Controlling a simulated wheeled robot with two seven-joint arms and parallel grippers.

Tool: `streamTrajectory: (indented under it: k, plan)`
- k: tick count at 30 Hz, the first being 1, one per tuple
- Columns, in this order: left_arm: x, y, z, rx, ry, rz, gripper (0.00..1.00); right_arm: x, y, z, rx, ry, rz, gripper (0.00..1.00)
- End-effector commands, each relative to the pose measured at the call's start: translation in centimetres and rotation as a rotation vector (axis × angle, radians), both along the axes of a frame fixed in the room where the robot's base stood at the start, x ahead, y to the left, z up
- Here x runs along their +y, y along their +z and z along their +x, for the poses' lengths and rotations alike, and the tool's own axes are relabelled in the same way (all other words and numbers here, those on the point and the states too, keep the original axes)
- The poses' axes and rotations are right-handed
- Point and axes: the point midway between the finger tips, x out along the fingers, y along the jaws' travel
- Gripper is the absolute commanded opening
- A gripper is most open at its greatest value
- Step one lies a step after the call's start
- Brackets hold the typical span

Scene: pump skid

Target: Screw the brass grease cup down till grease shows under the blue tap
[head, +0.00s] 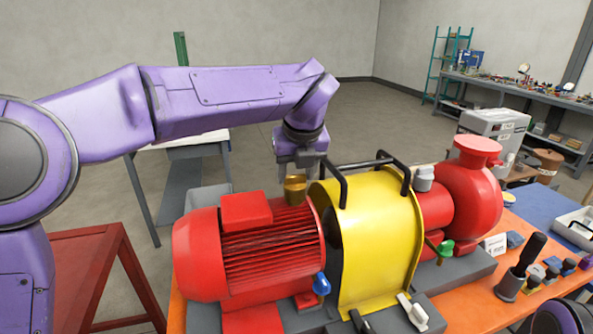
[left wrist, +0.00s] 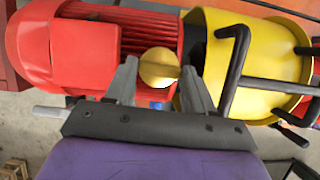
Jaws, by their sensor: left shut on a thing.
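The brass grease cup (head: 295,189) stands upright above the right end of the red finned motor (head: 265,248), beside the yellow guard. My left gripper (head: 299,172) comes down on it from above and is shut on it. In the left wrist view the round brass top (left wrist: 158,67) sits between my two grey fingers (left wrist: 160,80). The cup's lower end and its seat are hidden. The blue tap (head: 321,284) sticks out low at the motor's right front. I cannot make out any grease under it. My right gripper does not show.
The yellow guard (head: 375,245) with black handles (head: 343,190) rises close to my left gripper. The red pump (head: 470,190) and a green-handled tap (head: 444,248) are further right. A dark upright handle (head: 530,255) and small parts stand on the orange bench top.

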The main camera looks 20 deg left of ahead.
Motion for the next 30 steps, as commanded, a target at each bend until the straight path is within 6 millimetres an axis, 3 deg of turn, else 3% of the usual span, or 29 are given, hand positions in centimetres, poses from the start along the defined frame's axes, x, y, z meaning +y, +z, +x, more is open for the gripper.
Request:
streamTrajectory:
  k: [14, 30]
  plan:
    - [0.4, -0.1, 0.0, 0.001, -0.359, -0.002, 0.23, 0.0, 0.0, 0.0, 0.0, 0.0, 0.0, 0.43]
    - [0.6, 0.3, 0.0, 0.004, -0.872, 0.0, 0.23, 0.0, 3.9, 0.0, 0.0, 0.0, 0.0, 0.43]
